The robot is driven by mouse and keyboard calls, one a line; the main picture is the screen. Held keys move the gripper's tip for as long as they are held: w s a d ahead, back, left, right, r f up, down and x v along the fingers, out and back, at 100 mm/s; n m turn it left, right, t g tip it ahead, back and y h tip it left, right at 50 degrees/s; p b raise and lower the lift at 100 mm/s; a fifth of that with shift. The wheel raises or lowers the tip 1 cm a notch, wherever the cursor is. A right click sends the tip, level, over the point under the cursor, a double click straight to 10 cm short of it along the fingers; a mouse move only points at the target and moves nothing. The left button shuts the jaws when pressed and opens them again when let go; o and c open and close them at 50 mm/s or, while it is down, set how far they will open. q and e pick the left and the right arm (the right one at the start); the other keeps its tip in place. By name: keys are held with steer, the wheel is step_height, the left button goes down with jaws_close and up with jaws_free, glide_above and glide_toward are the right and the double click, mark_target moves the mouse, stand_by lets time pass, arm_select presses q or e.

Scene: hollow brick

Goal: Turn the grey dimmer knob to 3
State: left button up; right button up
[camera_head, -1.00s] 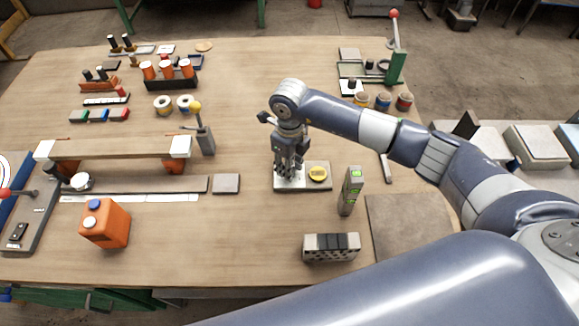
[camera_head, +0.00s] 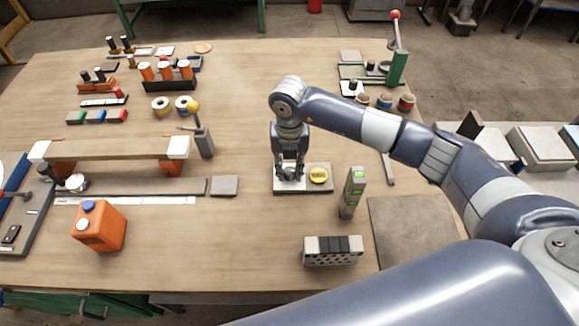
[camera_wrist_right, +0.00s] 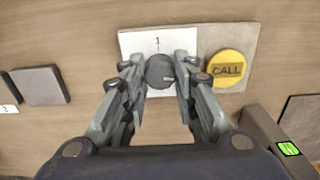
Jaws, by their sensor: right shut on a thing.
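The grey dimmer knob (camera_wrist_right: 159,71) is round and stands on a white plate (camera_wrist_right: 130,43), with a "1" printed above it. A small light mark on the knob lies toward its right side; other numbers on the plate are hidden or unreadable. My right gripper (camera_wrist_right: 159,73) is shut on the knob, one finger on each side. In the head view my right gripper (camera_head: 290,175) reaches straight down onto the plate and hides most of the knob. My left gripper is not in view.
A yellow CALL button (camera_wrist_right: 227,68) sits just right of the knob on the same panel. A flat grey square (camera_head: 225,186) lies left of the panel.

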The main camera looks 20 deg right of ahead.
mark_target(289, 170)
steer(key=shift+m, duration=2)
steer(key=o, duration=1.1)
steer(key=shift+r, duration=0.1)
step_height(289, 170, up, 12)
steer(key=shift+f, duration=0.1)
